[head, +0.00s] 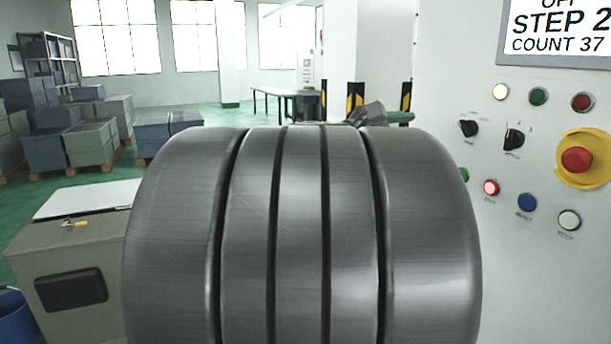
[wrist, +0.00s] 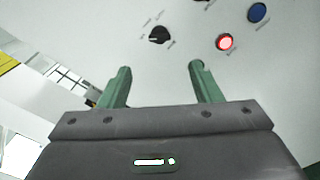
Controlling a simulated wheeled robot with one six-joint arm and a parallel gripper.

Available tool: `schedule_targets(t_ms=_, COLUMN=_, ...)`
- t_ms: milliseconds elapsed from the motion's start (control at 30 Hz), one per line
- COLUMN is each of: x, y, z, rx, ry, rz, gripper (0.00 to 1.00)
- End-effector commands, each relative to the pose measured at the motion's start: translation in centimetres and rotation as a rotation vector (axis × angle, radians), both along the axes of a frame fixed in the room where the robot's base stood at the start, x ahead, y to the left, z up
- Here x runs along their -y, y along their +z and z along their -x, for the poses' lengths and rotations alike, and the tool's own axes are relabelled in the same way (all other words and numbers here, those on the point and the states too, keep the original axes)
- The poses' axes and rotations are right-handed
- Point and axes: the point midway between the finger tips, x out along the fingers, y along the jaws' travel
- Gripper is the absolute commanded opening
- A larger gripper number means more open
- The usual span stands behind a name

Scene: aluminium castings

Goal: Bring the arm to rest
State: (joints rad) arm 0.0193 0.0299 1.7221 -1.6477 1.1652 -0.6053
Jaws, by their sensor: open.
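My gripper (wrist: 160,68) is open and empty in the wrist view, its two green fingers apart. The control panel (wrist: 190,75) lies beyond the fingertips, with a black knob (wrist: 159,35) and a lit red button (wrist: 225,42) in sight. The right fingertip is below and left of the red button in that picture; I cannot tell the gap to the panel. In the head view, my large grey arm link fills the middle and hides much of the gripper; a dark part and a green piece (head: 400,117) show above it, likely the gripper.
The panel (head: 540,265) stands close on the right, with a display (head: 560,30) reading STEP 2 COUNT 37, and a red emergency stop (head: 577,160) on yellow. A grey cabinet (head: 75,265) stands at left. Stacked crates (head: 60,150) and a table (head: 285,92) are farther back on green floor.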

Motion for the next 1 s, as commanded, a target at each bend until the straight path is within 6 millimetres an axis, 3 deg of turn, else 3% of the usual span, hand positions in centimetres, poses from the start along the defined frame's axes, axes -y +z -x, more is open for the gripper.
schedule_targets(t_ms=133, x=-1.2, y=0.0, z=0.6, rx=0.0, ry=-0.001, rz=0.001, gripper=0.58)
schedule_targets(t_ms=567, x=4.5, y=0.0, z=-1.7, rx=0.001, ry=-0.005, rz=0.0, gripper=0.58)
schedule_targets(t_ms=1000, x=11.5, y=0.1, z=-4.6, rx=0.001, ry=-0.005, rz=0.0, gripper=0.58)
